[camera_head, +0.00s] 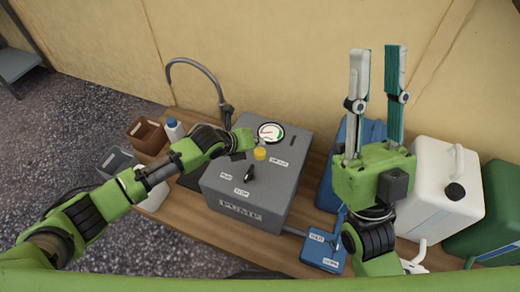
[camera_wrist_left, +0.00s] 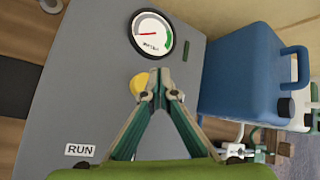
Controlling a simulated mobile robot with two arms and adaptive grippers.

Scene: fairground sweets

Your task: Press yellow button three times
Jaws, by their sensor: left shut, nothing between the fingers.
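The yellow button (camera_head: 260,153) is on top of the grey pump box (camera_head: 222,185), near the round gauge (camera_head: 270,133). In the left wrist view the button (camera_wrist_left: 138,85) is partly hidden behind my left gripper (camera_wrist_left: 158,78), whose fingertips are together and empty just beside it. I cannot tell whether they touch it.
A black switch (camera_head: 249,173) sits on the box near the button. A blue jerrycan (camera_wrist_left: 240,75), a white jerrycan (camera_head: 440,190) and a green one (camera_head: 490,220) stand to the right. A brown container (camera_head: 147,136) and a bottle (camera_head: 175,130) stand to the left. A grey tap (camera_head: 205,72) rises behind.

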